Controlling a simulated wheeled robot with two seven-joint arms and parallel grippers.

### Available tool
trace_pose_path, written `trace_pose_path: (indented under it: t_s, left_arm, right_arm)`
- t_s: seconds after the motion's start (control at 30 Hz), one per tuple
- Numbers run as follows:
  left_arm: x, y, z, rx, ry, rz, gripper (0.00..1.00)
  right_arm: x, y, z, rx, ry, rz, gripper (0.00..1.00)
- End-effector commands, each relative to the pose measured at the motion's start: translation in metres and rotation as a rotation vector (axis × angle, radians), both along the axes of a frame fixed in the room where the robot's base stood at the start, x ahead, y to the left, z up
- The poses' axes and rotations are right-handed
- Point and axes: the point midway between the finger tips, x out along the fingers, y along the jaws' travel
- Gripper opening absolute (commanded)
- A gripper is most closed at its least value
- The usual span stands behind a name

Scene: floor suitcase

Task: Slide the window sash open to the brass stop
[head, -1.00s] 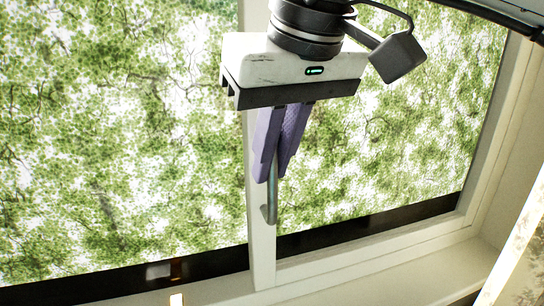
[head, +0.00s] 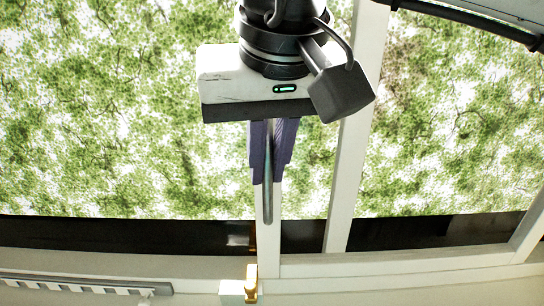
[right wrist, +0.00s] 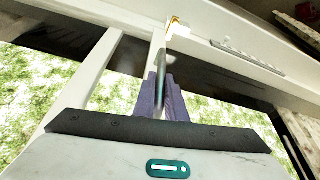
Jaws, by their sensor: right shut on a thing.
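The sash shows as a pale upright stile (head: 268,243) with a slim grey metal handle (head: 267,200) on it. My right gripper (head: 268,180) has its purple fingers shut around the handle's upper part, and the handle's lower end sticks out below. The fingers (right wrist: 162,95) and the handle also show in the right wrist view. The brass stop (head: 251,280) stands on the sill track by the foot of the stile, just to its left. I cannot tell whether they touch. My left gripper is not in view.
A second pale upright (head: 345,160) of the window frame stands right of the sash stile, with a gap between them. A white block (head: 231,292) sits beside the brass stop. A slotted grey strip (head: 85,285) lies along the lower left.

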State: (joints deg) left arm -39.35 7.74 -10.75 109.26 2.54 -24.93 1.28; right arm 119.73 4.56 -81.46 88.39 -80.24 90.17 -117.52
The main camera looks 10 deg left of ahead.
Motion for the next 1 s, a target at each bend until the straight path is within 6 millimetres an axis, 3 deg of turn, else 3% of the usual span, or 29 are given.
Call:
trace_pose_path:
  t_s: [0.1, 0.13, 0.23, 0.63, 1.0]
  left_arm:
    - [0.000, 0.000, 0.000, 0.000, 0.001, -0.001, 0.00]
    - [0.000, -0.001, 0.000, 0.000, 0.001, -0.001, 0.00]
    - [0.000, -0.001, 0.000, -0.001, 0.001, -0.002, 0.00]
    - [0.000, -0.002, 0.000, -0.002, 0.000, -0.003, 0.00]
    - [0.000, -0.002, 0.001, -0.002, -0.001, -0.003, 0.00]
  right_arm:
    - [0.000, 0.001, 0.000, 0.003, 0.000, 0.002, 0.00]
    - [0.000, 0.001, 0.000, 0.003, -0.001, 0.002, 0.16]
    - [0.000, 0.002, 0.000, 0.002, 0.000, 0.003, 0.29]
    - [-0.003, 0.000, 0.009, 0.001, -0.003, 0.002, 0.29]
    - [-0.027, -0.011, 0.073, 0.003, -0.003, 0.003, 0.29]
